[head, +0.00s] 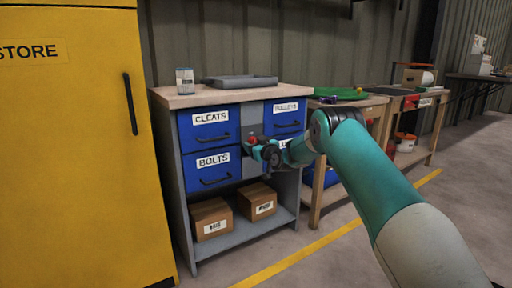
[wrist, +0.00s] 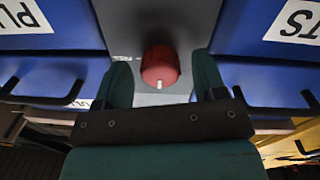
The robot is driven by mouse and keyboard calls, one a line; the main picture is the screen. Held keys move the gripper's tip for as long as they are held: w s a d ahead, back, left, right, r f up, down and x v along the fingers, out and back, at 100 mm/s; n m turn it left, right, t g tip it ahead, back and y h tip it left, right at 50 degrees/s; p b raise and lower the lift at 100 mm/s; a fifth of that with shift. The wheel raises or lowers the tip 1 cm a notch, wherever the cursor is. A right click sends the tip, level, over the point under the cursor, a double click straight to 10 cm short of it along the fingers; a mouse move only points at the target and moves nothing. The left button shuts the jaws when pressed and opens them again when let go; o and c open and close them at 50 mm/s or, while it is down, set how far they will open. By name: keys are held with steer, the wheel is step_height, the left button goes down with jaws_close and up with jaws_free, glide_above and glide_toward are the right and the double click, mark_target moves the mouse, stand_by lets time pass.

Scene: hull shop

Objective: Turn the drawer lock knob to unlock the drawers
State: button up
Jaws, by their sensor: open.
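The red drawer lock knob (wrist: 160,64) sits on the grey strip between the drawer columns. In the wrist view it is round, with a pale mark at its lower edge. It also shows small in the head view (head: 252,139). My gripper (wrist: 162,70) is open, with one teal finger on each side of the knob and a gap on both sides. I cannot tell how far the tips reach along it. In the head view my gripper (head: 251,150) is at the cabinet front by the knob. Blue drawers labelled CLEATS (head: 210,134), BOLTS (head: 213,172) and PULLEYS (head: 286,119) look shut.
A grey tray (head: 240,81) and a small can (head: 185,82) stand on the cabinet top (head: 225,97). Cardboard boxes (head: 211,219) sit on the lower shelf. A yellow store cabinet (head: 75,170) stands close on the left. Workbenches (head: 345,103) continue at right. Drawer handles jut out beside my gripper.

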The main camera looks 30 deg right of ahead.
steer(key=c, duration=0.9)
steer(key=shift+m, duration=0.3)
steer(key=m+p, duration=0.4)
steer(key=m, duration=0.4)
steer(key=m+y+p, duration=0.1)
steer(key=m+p, duration=0.3)
steer(key=m, duration=0.4)
steer(key=shift+r+m+g, duration=0.15)
steer(key=shift+m+g, duration=0.15)
steer(key=shift+m, duration=0.1)
steer(key=shift+p, duration=0.3)
